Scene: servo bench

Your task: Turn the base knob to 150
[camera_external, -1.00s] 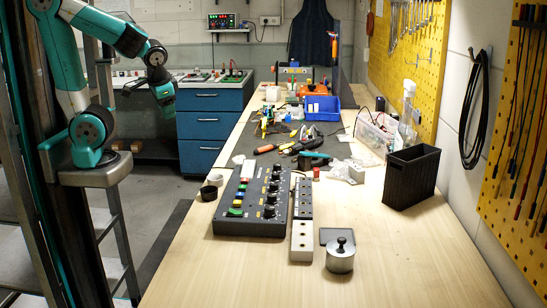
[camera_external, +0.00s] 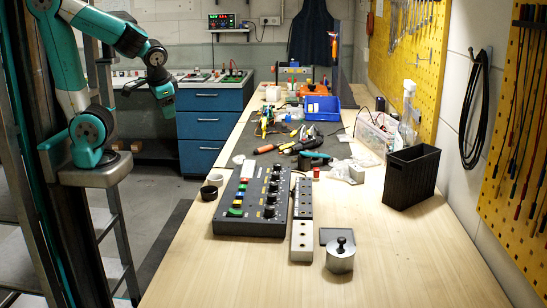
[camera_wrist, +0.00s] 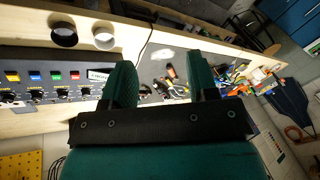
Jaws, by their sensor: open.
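A dark control box (camera_external: 238,220) lies on the wooden bench, with a row of black knobs (camera_external: 268,211) along its right side and coloured buttons (camera_external: 235,212) along its left. The box also shows at the left of the wrist view (camera_wrist: 30,62), with knobs and blue, green, yellow and red buttons. The labels are too small to read, so I cannot tell which knob is the base knob. My gripper (camera_external: 166,99) hangs in the air left of the bench, well away from the box. In the wrist view its two green fingers (camera_wrist: 163,70) are apart, with nothing held between them.
A narrow strip with dark tops and a white end block (camera_external: 302,240) lies right of the box. A metal pot with a black knob (camera_external: 340,260) and a black bin (camera_external: 411,178) stand further right. Two small cups (camera_external: 209,192) sit left. Tools clutter the bench's far part.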

